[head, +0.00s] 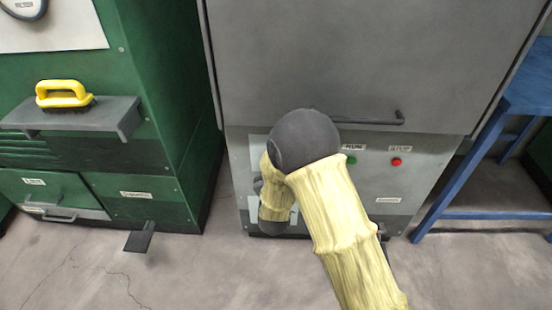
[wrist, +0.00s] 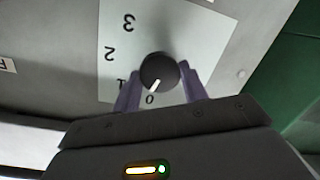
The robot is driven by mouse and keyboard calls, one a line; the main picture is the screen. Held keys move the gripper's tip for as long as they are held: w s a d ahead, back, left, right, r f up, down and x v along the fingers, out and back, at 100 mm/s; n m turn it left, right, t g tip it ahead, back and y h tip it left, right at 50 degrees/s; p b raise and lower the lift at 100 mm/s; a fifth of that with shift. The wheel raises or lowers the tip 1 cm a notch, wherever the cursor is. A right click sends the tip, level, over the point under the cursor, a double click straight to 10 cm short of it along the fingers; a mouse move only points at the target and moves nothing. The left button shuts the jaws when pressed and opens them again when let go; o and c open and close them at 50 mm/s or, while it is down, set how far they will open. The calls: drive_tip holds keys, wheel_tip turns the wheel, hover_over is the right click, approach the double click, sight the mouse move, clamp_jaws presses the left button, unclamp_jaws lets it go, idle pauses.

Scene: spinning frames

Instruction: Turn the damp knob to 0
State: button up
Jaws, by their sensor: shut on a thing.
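A round dark knob (wrist: 158,70) sits on a pale dial plate (wrist: 190,35) printed with 0, 1, 2 and 3, seen upside down in the wrist view. The knob's white pointer line is directed at or very close to the 0. My gripper (wrist: 161,82) has a purple-grey finger on each side of the knob and is shut on it. No name label for the knob is readable. In the head view my yellow-sleeved arm hides the knob and most of the gripper in front of the grey cabinet's lower panel (head: 405,178).
The panel has a green button (head: 351,160) and a red button (head: 396,162), under a door handle (head: 375,119). A green machine (head: 160,90) with a shelf holding a yellow-handled brush (head: 64,93) stands left. A blue table (head: 475,150) stands right.

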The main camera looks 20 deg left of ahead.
drive_tip(key=shift+a+r+n+h+p, duration=0.15)
drive_tip(key=shift+n+h+p, duration=0.15)
drive_tip(key=shift+n+p, duration=1.05)
drive_tip(key=shift+n, duration=0.25)
drive_tip(key=o, duration=1)
drive_tip(key=p+v, duration=0.3)
drive_tip(key=v, duration=1.4)
drive_tip(key=shift+s, duration=0.3)
